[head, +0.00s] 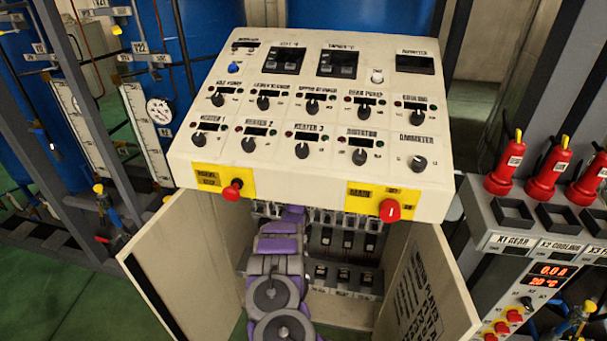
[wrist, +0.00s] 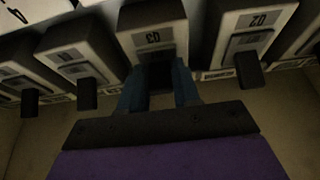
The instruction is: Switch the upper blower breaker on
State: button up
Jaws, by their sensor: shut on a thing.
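A row of grey breakers with dark levers fills the top of the wrist view. My gripper (wrist: 158,88) has its two blue fingers closed around the dark lever (wrist: 157,75) of the middle breaker (wrist: 153,32), whose label is hard to read. Levers of the neighbouring breakers, at left (wrist: 87,95) and right (wrist: 249,70), stick out free on either side. I cannot tell from the labels which one is the upper blower breaker. In the head view my arm reaches into the open cabinet under the control panel (head: 318,168); the panel edge hides my gripper.
The cabinet's left door (head: 185,265) and right door (head: 428,290) stand open beside my arm. A lower breaker row (head: 345,278) lies below the upper one.

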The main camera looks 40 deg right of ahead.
jog(key=shift+r+g+y+p, duration=0.3)
jog(key=shift+r+p, duration=0.2)
jog(key=shift+p, duration=0.45)
jog(key=shift+a+f+y+p, duration=0.1)
jog(key=shift+y+p, duration=0.2)
jog(key=shift+p, duration=0.1)
jog(key=shift+f, duration=0.1)
jog(key=o, duration=1)
jog(key=p+v, duration=0.3)
jog(key=v, duration=1.4)
jog(key=shift+s+a, duration=0.1)
jog(key=shift+a, duration=0.05)
